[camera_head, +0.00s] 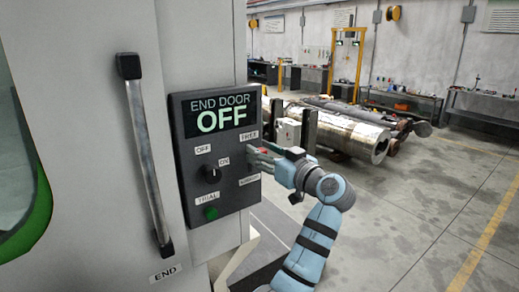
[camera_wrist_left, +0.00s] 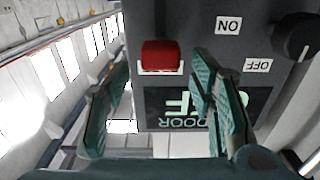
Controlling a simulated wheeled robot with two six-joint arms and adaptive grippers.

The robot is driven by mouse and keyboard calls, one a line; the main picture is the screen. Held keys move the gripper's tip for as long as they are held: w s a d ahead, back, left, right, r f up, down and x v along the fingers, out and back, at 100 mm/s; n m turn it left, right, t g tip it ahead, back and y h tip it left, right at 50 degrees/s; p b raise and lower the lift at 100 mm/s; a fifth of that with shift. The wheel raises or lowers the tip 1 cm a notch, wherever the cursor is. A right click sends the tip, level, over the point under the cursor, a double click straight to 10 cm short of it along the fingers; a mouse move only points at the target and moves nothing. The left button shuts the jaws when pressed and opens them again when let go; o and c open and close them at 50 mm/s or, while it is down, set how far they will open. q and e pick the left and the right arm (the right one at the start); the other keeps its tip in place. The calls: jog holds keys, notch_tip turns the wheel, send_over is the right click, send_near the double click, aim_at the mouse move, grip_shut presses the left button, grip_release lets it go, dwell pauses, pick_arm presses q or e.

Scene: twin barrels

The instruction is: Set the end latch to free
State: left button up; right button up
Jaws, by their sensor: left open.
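The end latch is a small red block (camera_wrist_left: 160,55) on the dark control panel (camera_head: 187,160). In the head view it shows as a bit of red behind my fingers (camera_head: 264,151), just below the FREE label (camera_head: 249,136). A second label (camera_head: 249,180) sits lower, too small to read. My left gripper (camera_head: 258,157) is open at the panel's right edge. In the left wrist view, which is upside down, its fingers (camera_wrist_left: 160,72) spread on either side of the red block, with gaps visible. My right gripper is out of view.
The panel display (camera_head: 222,112) reads END DOOR OFF. A black OFF/ON knob (camera_head: 211,174) and green TRIAL button (camera_head: 211,213) are left of the latch. A long door handle (camera_head: 147,160) stands further left. Open floor (camera_head: 420,230) and metal cylinders (camera_head: 345,135) lie right.

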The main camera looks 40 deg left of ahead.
pick_arm(q)
jog(key=v, duration=0.9)
